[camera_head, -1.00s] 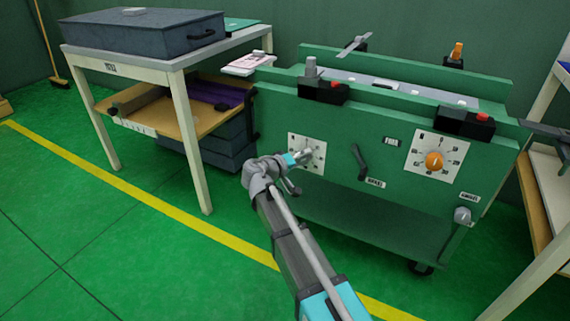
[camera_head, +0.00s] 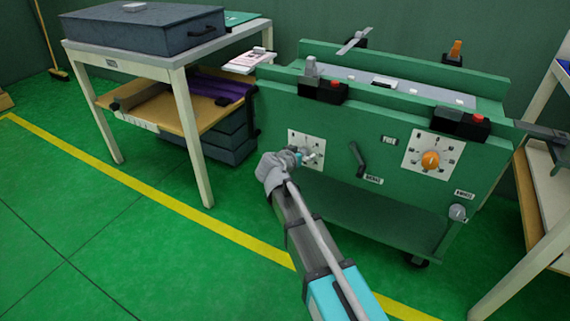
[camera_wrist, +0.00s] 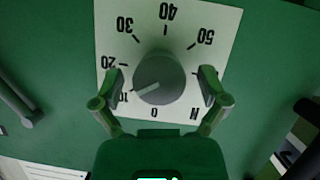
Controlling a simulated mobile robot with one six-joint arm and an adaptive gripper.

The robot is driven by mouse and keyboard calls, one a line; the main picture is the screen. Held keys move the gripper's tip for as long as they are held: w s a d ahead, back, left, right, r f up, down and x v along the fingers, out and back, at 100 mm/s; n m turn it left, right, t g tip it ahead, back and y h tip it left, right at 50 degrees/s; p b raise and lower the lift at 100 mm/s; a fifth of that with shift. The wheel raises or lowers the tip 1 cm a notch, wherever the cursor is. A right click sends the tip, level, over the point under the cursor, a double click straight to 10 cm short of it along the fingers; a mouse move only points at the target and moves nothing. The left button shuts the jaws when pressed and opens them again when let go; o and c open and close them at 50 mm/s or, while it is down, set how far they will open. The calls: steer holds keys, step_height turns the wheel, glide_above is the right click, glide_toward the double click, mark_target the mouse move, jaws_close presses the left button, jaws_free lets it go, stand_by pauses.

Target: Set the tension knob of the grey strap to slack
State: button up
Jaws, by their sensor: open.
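A grey round knob (camera_wrist: 165,72) sits on a white dial plate (camera_wrist: 213,22) and fills the middle of the wrist view, where the numbers appear upside down. Its white pointer line aims at the lower left, close to the 10 mark. My gripper (camera_wrist: 161,86) is open, with one finger on each side of the knob. Whether the fingers touch it I cannot tell. In the head view my gripper (camera_head: 303,157) is at the left dial plate (camera_head: 313,138) on the front of the green cart (camera_head: 290,105) and hides most of that knob.
An orange knob (camera_head: 430,160) on a second dial is at the right of the cart front. A dark lever (camera_head: 357,160) hangs between the dials. A small grey knob (camera_head: 458,212) is at lower right. A white table (camera_head: 188,130) stands left; the green floor in front is clear.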

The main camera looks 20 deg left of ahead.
steer(key=shift+d+m+y, duration=0.15)
steer(key=shift+m+y, duration=0.75)
steer(key=shift+m, duration=0.2)
steer(key=p+v, duration=0.5)
steer(key=v, duration=0.8)
steer(key=shift+s, duration=0.4)
steer(key=shift+r, duration=0.1)
steer(key=w+d+f+g+h+p, duration=0.2)
steer(key=d+g, duration=0.1)
steer(key=d, duration=0.9)
steer(key=w+d+f+g+h+p, duration=0.1)
steer(key=w+d+g+h+p, duration=0.15)
steer(key=d, duration=0.95)
steer(key=s+d+n+g+y+p, duration=0.1)
steer(key=s+d+g, duration=0.3)
steer(key=d, duration=0.6)
steer(key=s+d+g+y+p, duration=0.4)
steer(key=d, duration=0.5)
steer(key=shift+d+r+n, duration=0.4)
steer(key=shift+r, duration=0.05)
